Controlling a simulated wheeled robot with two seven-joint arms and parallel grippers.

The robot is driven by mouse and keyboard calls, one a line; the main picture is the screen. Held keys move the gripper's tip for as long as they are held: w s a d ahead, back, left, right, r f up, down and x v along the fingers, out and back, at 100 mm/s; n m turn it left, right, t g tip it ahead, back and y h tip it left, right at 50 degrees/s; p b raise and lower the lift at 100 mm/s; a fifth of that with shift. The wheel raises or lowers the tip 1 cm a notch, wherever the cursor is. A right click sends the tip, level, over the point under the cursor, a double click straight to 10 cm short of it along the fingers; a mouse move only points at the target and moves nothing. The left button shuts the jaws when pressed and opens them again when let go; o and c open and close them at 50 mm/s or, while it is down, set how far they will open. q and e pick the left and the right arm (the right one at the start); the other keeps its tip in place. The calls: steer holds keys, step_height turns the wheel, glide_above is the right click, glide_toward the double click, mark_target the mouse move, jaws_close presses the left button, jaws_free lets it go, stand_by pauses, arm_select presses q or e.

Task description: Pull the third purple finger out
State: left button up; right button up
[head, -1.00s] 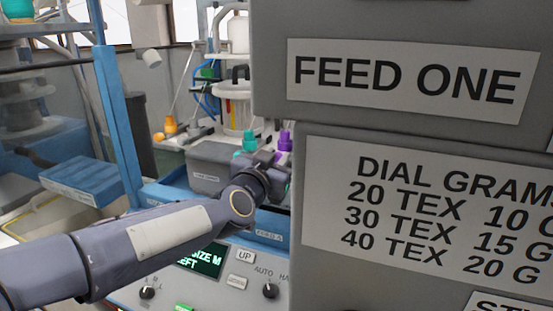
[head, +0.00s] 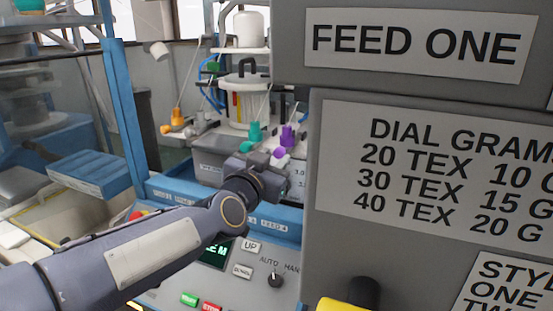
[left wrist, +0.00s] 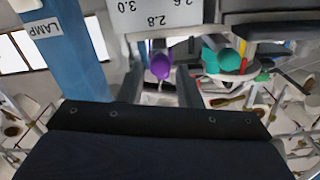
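One purple finger (head: 287,137) stands at the back of the machine in the head view, just above and right of my left gripper (head: 268,159). In the left wrist view the purple finger (left wrist: 161,66) appears between the two spread fingers of my left gripper (left wrist: 160,88), with gaps at its sides. I cannot tell how deep it lies between them. A teal finger (head: 255,133) stands left of the purple one; teal parts (left wrist: 222,60) also show in the wrist view. No other purple finger can be made out. My right gripper is out of view.
A large grey cabinet with a "FEED ONE" label (head: 420,45) blocks the right side. A control panel (head: 235,285) with buttons and a dial lies below my left arm. A blue post (head: 120,110) stands left. An orange piece (head: 177,119) stands farther back.

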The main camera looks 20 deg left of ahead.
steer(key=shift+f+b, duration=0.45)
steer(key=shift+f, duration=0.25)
arm_select(q)
steer(key=s, duration=0.5)
steer(key=shift+s+d, duration=0.1)
steer(key=shift+d, duration=0.05)
